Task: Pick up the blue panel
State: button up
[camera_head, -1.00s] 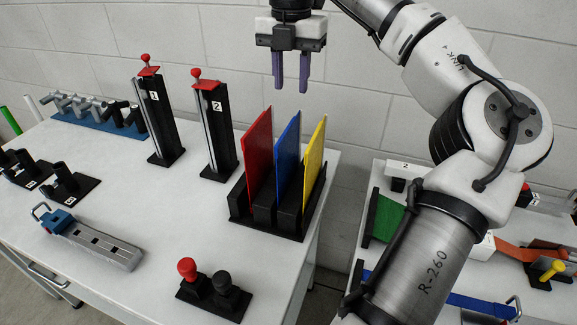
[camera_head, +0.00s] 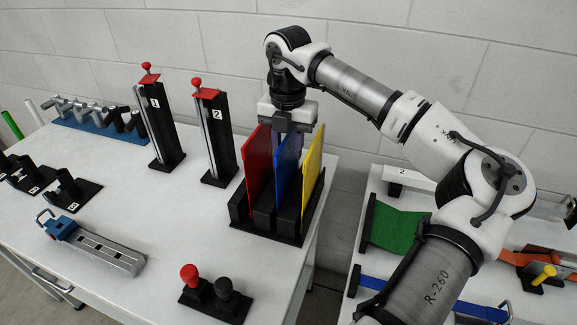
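The blue panel (camera_head: 288,168) stands upright in the middle slot of a black rack (camera_head: 264,218) near the right edge of the white table. A red panel (camera_head: 257,166) is in the slot to its left and a yellow panel (camera_head: 313,160) in the slot to its right. My gripper (camera_head: 287,142) points down at the top of the blue panel, behind the panels' upper edges. Its fingers are mostly hidden by the panels, so I cannot tell whether they touch or hold the blue one.
Two black towers with red tops, numbered 1 (camera_head: 160,125) and 2 (camera_head: 218,140), stand left of the rack. Red and black knobs (camera_head: 208,290) are in front. A blue-ended metal tool (camera_head: 92,243) lies at left. A second table with a green sheet (camera_head: 396,226) is at right.

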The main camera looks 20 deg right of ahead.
jog(key=shift+f, duration=0.5)
jog(key=shift+c, duration=0.2)
grip_shut()
jog(key=shift+r, duration=0.15)
